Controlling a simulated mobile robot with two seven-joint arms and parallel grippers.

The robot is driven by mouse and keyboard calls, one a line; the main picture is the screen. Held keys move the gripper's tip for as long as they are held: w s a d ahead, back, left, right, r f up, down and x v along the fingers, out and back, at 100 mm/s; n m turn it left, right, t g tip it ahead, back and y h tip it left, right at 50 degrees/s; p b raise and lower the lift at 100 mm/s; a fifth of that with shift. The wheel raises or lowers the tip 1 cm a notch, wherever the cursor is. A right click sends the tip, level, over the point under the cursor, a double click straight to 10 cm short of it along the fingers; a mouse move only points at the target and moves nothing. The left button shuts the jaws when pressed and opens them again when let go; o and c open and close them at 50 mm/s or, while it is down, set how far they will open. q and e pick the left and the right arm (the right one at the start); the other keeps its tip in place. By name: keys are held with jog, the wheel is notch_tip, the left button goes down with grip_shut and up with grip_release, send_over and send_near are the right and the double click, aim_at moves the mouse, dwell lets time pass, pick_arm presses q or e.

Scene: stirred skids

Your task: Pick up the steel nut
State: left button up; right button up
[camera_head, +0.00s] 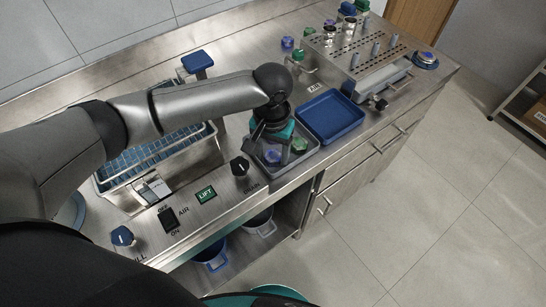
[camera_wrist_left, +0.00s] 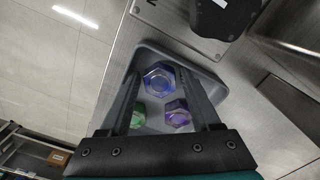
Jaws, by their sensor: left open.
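No plain steel-coloured nut can be made out with certainty. A grey tray (camera_head: 312,158) holds a blue-violet nut (camera_head: 275,157) and a green nut (camera_head: 299,146). In the left wrist view, the same tray (camera_wrist_left: 205,78) holds a blue nut (camera_wrist_left: 159,80), a purple nut (camera_wrist_left: 178,116) and a green nut (camera_wrist_left: 138,116). My left gripper (camera_head: 273,140) points down over this tray. In its wrist view the open fingers (camera_wrist_left: 158,76) stand on either side of the nuts, with nothing held. The fingers and arm partly hide the tray. My right gripper is not in view.
An empty-looking blue tray (camera_head: 330,117) lies right of the grey tray. A perforated steel rack (camera_head: 365,50) with pegs stands behind it, with small coloured parts (camera_head: 288,42) beside it. A basket tank (camera_head: 205,150) stands left. A black knob (camera_head: 239,167) is close to the grey tray.

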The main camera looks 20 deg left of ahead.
aim_at(272, 157)
pick_arm(q)
grip_shut()
dwell(0.5)
notch_tip(272, 157, up, 20)
jog(key=p, duration=0.4)
dwell(0.4)
